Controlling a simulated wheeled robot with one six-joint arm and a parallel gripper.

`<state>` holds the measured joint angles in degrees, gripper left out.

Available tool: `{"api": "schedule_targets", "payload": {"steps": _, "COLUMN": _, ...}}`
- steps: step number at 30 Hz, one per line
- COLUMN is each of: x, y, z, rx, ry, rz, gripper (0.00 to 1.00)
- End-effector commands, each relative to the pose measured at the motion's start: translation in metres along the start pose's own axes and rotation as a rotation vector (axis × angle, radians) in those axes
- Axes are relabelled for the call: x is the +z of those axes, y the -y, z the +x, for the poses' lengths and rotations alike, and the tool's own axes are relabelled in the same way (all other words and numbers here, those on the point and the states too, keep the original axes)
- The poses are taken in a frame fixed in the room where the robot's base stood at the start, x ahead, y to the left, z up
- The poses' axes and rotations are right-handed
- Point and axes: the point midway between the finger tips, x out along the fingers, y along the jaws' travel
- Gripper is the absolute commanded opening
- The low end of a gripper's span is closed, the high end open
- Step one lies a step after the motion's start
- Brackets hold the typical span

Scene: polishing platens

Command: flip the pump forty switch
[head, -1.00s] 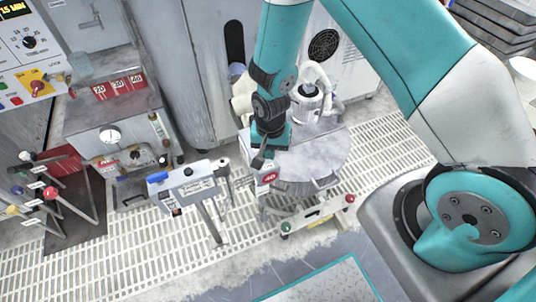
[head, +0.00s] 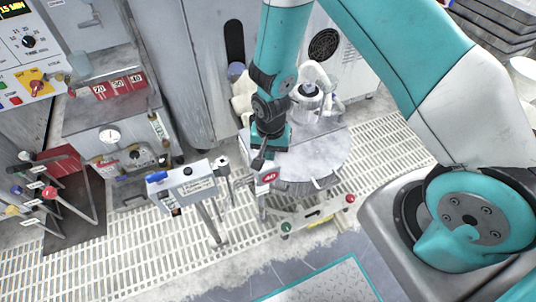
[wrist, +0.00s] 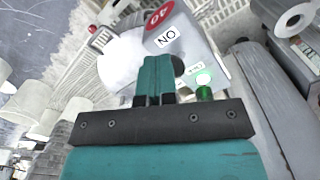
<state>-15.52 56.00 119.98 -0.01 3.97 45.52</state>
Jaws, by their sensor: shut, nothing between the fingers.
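The pump forty switch box, a pale box with a red "40" disc (head: 268,177), stands by the round platen's left edge. In the wrist view the box's red 40 disc (wrist: 158,16) and ON label (wrist: 167,37) show upside down. A green lamp (wrist: 204,80) on it looks bright. A dark round knob (wrist: 179,64) shows just beyond my fingertips; it may be the switch lever, partly hidden. My gripper (head: 261,158) is shut and empty, pointing down at the box from above. In the wrist view its fingers (wrist: 157,75) overlap the box face; contact cannot be told.
A grey control box (head: 185,185) on a post stands left of the platen (head: 318,155). Red 20, 30 and 40 blocks (head: 119,86) sit on the bench at left. A low bar with red and green knobs (head: 318,217) lies in front. Grating floor is open between.

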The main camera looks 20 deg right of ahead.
Motion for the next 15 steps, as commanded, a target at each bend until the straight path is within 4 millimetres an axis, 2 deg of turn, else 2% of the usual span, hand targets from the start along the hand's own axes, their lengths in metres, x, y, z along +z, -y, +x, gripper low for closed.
{"api": "schedule_targets", "payload": {"steps": 5, "x": 0.000, "y": 0.000, "z": -0.003, "rx": 0.001, "ry": 0.000, "rz": 0.000, "gripper": 0.00}}
{"api": "schedule_targets", "payload": {"steps": 15, "x": 0.000, "y": 0.000, "z": -0.032, "rx": 0.000, "ry": 0.000, "rz": 0.000, "gripper": 0.00}}
